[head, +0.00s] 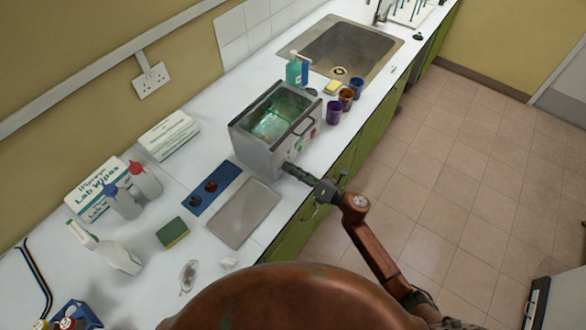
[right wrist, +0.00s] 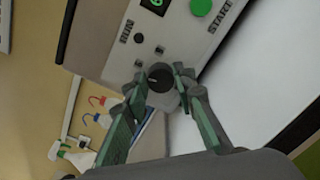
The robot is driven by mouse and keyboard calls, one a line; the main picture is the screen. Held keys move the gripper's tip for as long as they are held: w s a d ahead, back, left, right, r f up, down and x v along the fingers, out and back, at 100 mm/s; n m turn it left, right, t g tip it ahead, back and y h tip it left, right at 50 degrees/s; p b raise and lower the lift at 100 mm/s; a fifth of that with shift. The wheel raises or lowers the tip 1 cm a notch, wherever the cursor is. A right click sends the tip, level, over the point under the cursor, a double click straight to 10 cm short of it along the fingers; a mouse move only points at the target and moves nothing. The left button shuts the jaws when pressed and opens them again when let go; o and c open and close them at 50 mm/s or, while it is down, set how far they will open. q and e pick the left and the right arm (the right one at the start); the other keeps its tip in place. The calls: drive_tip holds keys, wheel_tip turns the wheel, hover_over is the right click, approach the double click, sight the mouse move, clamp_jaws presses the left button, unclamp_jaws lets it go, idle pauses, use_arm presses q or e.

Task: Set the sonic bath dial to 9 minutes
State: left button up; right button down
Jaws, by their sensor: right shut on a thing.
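The sonic bath (head: 268,132) is a grey metal box with an open top and green-tinted liquid inside, on the white counter. In the right wrist view its front panel (right wrist: 120,50) shows a green START button (right wrist: 200,6), a small green-lit display (right wrist: 155,5) and a round dark dial (right wrist: 160,77). My right gripper (head: 288,168) is at the front panel. In the right wrist view its two fingers (right wrist: 157,84) are closed around the dial, one on each side. The digit on the display is cut off and cannot be read. My left gripper is not in view.
A grey lid or tray (head: 243,212) and a blue mat (head: 212,189) lie on the counter beside the bath. Coloured cups (head: 346,98) and bottles (head: 294,69) stand behind it. A sink (head: 345,48) is farther back. Wipes, spray bottles and a sponge (head: 172,232) are at left.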

drive_tip(key=m+p, duration=0.1)
drive_tip(key=m, duration=0.2)
drive_tip(key=shift+w+m, duration=0.1)
drive_tip(key=shift+m, duration=0.3)
drive_tip(key=m+p, duration=0.1)
drive_tip(key=m, duration=0.2)
drive_tip(key=shift+d+m+p, duration=0.1)
drive_tip(key=shift+m+p, duration=0.2)
drive_tip(key=shift+p, duration=0.1)
drive_tip(key=m+p, duration=0.1)
drive_tip(key=m, duration=0.2)
drive_tip(key=shift+m, duration=0.3)
drive_tip(key=shift+f+m+p, duration=0.2)
drive_tip(key=shift+m+p, duration=0.75)
drive_tip(key=shift+m, duration=0.85)
drive_tip(key=c, duration=1.6)
unclamp_jaws()
